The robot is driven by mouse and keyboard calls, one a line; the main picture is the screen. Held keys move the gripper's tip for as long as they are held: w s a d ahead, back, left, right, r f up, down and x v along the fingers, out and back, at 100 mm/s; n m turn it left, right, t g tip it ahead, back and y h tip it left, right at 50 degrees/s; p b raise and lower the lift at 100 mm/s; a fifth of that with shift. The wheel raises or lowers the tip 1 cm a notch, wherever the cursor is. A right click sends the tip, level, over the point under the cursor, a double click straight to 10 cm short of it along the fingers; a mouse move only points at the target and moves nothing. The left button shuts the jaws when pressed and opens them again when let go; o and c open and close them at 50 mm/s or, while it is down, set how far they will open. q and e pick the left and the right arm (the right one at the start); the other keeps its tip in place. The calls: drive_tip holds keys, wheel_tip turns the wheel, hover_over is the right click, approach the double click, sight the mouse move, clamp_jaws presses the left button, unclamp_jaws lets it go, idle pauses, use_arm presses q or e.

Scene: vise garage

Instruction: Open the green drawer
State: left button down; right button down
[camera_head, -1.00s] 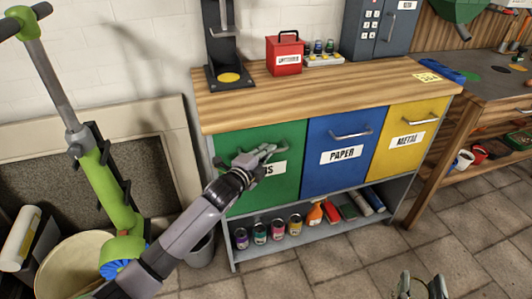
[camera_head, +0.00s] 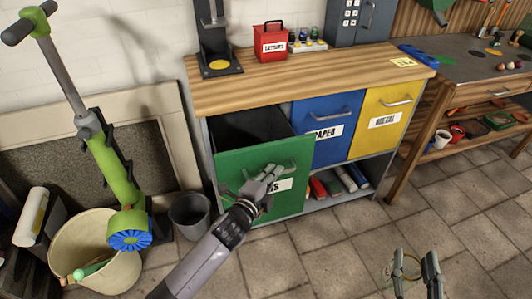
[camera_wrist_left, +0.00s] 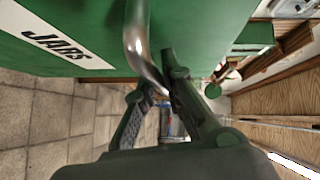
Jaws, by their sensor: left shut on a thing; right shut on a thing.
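The green drawer (camera_head: 232,163) stands pulled out from the cabinet, its dark hollow inside showing behind the front. Its front with the white JARS label (camera_wrist_left: 60,45) fills the top of the left wrist view. My left gripper (camera_head: 266,178) is shut on the drawer's metal handle (camera_wrist_left: 138,45), in front of the drawer, and hides part of the label in the head view. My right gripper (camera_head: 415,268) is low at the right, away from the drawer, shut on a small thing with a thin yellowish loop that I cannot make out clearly.
The blue PAPER drawer (camera_head: 325,125) and yellow METAL drawer (camera_head: 388,115) are shut. A grey bucket (camera_head: 190,215), a beige bin (camera_head: 105,270) and a green tool (camera_head: 115,175) stand left of the open drawer. The tiled floor (camera_head: 335,240) in front is clear.

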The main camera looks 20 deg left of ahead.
use_arm(q)
drive_tip(key=shift+s+d+f+p, duration=0.15)
drive_tip(key=shift+s+d, duration=0.4)
drive_tip(key=shift+s, duration=0.3)
drive_tip(key=shift+s+d+r+p, duration=0.1)
drive_tip(key=shift+s+d, duration=0.45)
drive_tip(key=shift+s, duration=0.25)
drive_tip(key=shift+s+d+f+p, duration=0.15)
drive_tip(key=shift+s+d, duration=0.4)
drive_tip(key=shift+s, duration=0.3)
drive_tip(key=shift+r, duration=0.1)
drive_tip(key=c, duration=2)
unclamp_jaws()
drive_tip(key=shift+o, duration=0.2)
drive_tip(key=shift+s, duration=0.1)
drive_tip(key=v, duration=1.2)
drive_tip(key=shift+d, duration=0.1)
